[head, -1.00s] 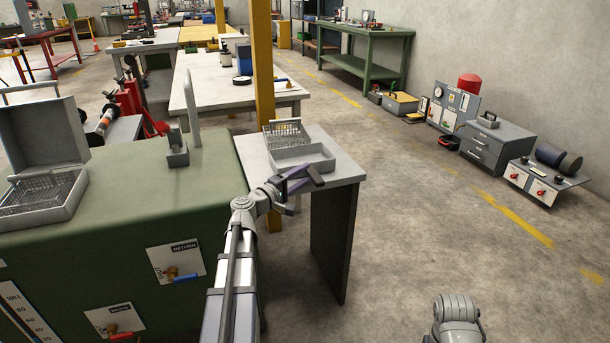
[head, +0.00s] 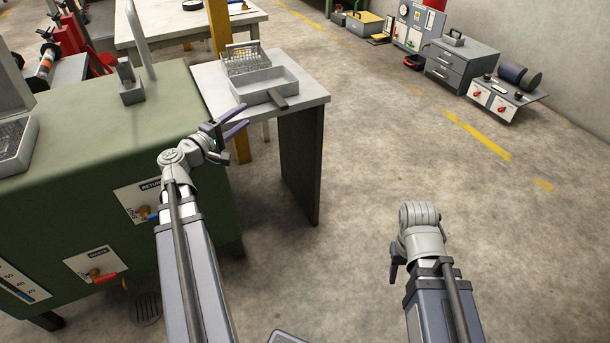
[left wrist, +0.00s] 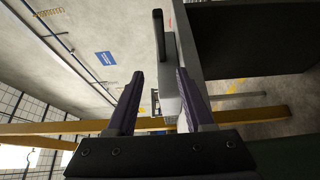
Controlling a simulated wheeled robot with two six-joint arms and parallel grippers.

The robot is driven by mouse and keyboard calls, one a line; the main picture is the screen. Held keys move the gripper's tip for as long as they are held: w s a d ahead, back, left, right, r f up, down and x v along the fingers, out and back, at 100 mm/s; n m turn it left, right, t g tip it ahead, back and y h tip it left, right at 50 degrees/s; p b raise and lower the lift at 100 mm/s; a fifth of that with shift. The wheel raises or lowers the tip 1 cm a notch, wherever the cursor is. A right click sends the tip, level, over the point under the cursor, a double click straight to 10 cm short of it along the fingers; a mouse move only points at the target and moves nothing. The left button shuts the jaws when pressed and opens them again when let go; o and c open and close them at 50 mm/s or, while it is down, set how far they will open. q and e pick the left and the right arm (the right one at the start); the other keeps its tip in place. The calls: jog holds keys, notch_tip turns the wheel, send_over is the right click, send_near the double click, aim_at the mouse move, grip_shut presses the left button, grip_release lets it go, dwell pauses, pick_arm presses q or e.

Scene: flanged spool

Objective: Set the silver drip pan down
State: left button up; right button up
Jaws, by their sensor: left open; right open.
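The silver drip pan (head: 262,90), a shallow rectangular tray with a dark handle (head: 278,99), sits flat on the small grey side table (head: 312,97). Its handle points toward the table's front edge. My left gripper (head: 242,114) is open and empty, in front of the table and apart from the pan. In the left wrist view its two fingers (left wrist: 160,72) stand wide apart, with a dark handle (left wrist: 158,36) beyond them. My right gripper (head: 394,268) is at the lower right, far from the table, partly hidden by its own wrist.
A wire basket (head: 245,60) stands right behind the pan. A green machine (head: 110,125) with valves fills the left, close to my left arm. A yellow post (head: 219,30) rises behind the table. The floor (head: 400,160) to the right is clear.

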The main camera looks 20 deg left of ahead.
pick_arm(q)
jog(key=d+f+m+g+h, duration=0.1)
jog(key=d+f+m+g, duration=0.25)
jog(key=d, duration=0.55)
jog(key=d+f+m+g+h, duration=0.25)
jog(key=d+f, duration=0.25)
jog(key=d, duration=0.4)
jog(key=d+f+m+g+h, duration=0.1)
jog(key=d+f+m+g, duration=0.3)
jog(key=d, duration=0.5)
jog(key=s+d+f+m+g+y, duration=0.4)
jog(key=s+d+y, duration=0.1)
jog(key=s+d, duration=0.1)
jog(key=s+d+f+m+g+y, duration=0.3)
jog(key=s+d+f+m+y, duration=0.1)
jog(key=s, duration=0.5)
jog(key=shift+s+d+f+m+g+y, duration=0.35)
jog(key=shift+d+f+m, duration=0.35)
jog(key=shift+d, duration=0.5)
